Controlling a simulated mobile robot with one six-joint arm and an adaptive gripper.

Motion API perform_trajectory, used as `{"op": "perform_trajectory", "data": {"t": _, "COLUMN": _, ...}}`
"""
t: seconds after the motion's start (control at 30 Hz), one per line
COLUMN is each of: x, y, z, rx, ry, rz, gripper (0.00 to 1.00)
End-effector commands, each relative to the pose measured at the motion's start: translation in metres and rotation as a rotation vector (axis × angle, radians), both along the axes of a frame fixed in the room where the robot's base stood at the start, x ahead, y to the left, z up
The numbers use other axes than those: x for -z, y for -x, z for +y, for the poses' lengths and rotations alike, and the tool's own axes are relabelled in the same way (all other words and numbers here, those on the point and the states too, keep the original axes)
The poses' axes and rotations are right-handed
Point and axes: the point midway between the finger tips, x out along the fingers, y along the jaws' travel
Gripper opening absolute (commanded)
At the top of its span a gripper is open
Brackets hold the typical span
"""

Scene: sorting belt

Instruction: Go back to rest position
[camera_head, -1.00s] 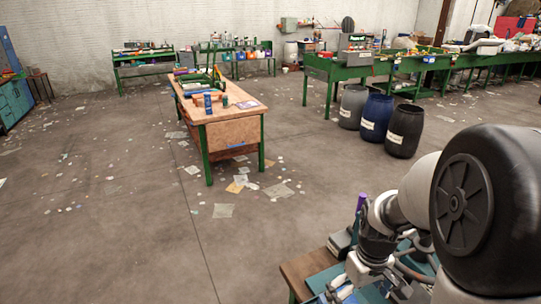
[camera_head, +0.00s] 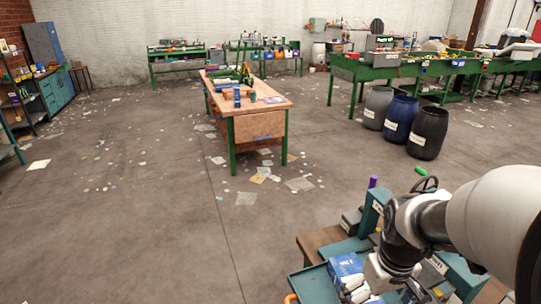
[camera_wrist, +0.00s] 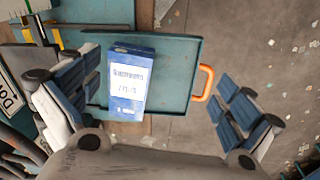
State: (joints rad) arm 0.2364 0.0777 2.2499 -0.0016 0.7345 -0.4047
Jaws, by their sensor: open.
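My gripper (camera_wrist: 155,92) is open, with its blue-and-white fingers spread wide at the left and right of the wrist view. It also shows in the head view (camera_head: 362,286) at the lower right, over a table. Between the fingers in the wrist view lies a blue box (camera_wrist: 124,104) with a white label, on a teal tray (camera_wrist: 178,75) with an orange handle (camera_wrist: 204,83). The fingers look clear of the box. The box shows in the head view too (camera_head: 345,265). How high the gripper is above it is hard to tell.
A wooden workbench (camera_head: 270,104) with green legs stands ahead. Several barrels, one of them black (camera_head: 427,134), stand at the right beside a long green bench (camera_head: 345,69). A teal cabinet (camera_head: 57,91) is at the far left. Open floor with scattered papers lies between.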

Motion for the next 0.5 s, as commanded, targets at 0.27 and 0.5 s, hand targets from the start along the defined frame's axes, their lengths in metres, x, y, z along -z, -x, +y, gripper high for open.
{"op": "perform_trajectory", "data": {"t": 0.27, "x": -0.059, "y": 0.034, "z": 0.033, "rx": 0.048, "ry": 0.005, "rz": -0.115, "gripper": 0.99}}
{"op": "perform_trajectory", "data": {"t": 0.5, "x": -0.103, "y": 0.09, "z": 0.066, "rx": 0.117, "ry": -0.022, "rz": -0.255, "gripper": 0.99}}
